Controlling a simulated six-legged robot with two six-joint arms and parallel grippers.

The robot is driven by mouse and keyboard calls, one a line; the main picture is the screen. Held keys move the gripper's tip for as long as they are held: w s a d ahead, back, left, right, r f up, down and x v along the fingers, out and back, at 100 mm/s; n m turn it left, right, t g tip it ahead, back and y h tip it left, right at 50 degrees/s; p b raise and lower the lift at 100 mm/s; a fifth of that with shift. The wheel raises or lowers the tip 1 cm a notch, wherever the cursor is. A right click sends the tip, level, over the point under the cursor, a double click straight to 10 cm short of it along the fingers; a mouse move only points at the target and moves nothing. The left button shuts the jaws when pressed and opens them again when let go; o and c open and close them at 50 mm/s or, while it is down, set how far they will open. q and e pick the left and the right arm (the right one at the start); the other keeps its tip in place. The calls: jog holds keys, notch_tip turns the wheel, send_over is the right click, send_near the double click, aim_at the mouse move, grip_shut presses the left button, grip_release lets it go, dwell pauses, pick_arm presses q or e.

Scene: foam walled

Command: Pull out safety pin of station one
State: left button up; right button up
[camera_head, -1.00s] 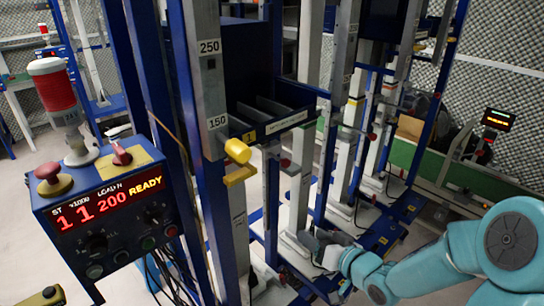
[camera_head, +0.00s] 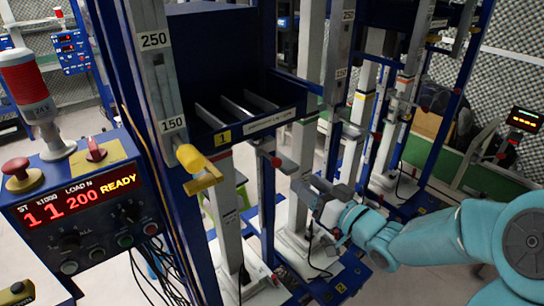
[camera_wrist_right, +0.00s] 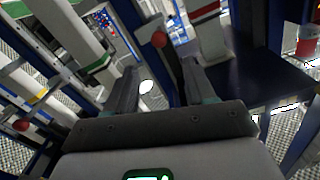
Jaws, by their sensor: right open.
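The yellow safety pin (camera_head: 192,157) has a round knob and sticks out of the grey, scale-marked post just below the 150 label. A yellow bracket (camera_head: 204,179) sits right under it. I do not recognise the yellow pin in the wrist view. My left gripper is not in view.
A control box (camera_head: 88,210) reading "READY" stands at the left, with a red-topped lamp (camera_head: 28,85). A blue shelf (camera_head: 250,112) overhangs right of the pin. A red knob (camera_head: 276,162) lies between pin and gripper; a red ball (camera_wrist_right: 159,40) shows ahead of my fingers.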

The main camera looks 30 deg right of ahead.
aim_at(279, 164)
jog(key=w, duration=0.4)
jog(key=w+p, duration=0.1)
jog(key=w, duration=0.3)
jog(key=w+a+p, duration=0.1)
jog(key=w, duration=0.4)
jog(key=shift+f, duration=0.15)
jog(key=shift+w, duration=0.3)
jog(key=shift+w, duration=0.1)
